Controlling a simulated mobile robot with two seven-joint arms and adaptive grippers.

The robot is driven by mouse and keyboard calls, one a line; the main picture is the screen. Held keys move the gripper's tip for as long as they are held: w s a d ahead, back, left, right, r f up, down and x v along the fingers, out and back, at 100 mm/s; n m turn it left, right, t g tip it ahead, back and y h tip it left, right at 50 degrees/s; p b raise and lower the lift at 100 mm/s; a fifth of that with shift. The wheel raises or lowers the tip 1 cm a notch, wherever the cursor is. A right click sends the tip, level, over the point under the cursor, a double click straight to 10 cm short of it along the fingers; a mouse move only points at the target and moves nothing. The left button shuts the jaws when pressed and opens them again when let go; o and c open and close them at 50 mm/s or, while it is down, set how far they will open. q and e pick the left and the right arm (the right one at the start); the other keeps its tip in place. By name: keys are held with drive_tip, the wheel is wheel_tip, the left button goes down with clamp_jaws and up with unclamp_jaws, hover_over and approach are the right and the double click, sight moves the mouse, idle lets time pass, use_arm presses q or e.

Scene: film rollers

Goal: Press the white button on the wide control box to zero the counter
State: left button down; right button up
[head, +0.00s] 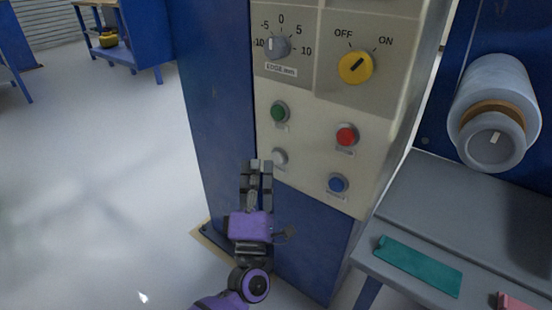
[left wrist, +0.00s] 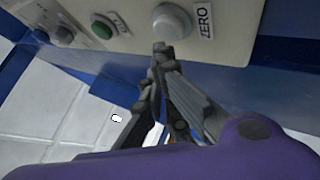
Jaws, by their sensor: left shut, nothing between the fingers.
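The control box (head: 305,110) is a cream panel on a blue post, with knobs above and several push buttons below. The white button (head: 279,157) is at its lower left. In the left wrist view the white button (left wrist: 171,22) has a ZERO label beside it. My left gripper (head: 257,166) is shut and empty, just left of and below the white button in the head view. In the left wrist view its fingertips (left wrist: 160,48) are just below the button's edge; I cannot tell whether they touch it. My right gripper is not in view.
A green button (head: 279,111) is above the white one, with red (head: 346,135) and blue (head: 338,184) buttons to the right. A grey table (head: 450,205) with a teal piece (head: 418,264) and a roller (head: 495,110) are at right. Floor at left is clear.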

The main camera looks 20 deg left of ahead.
use_arm(q)
drive_tip(key=s, duration=0.1)
drive_tip(key=s+a+p, duration=0.1)
drive_tip(key=s, duration=0.2)
drive_tip(key=shift+s+a, duration=0.35)
idle(0.7)
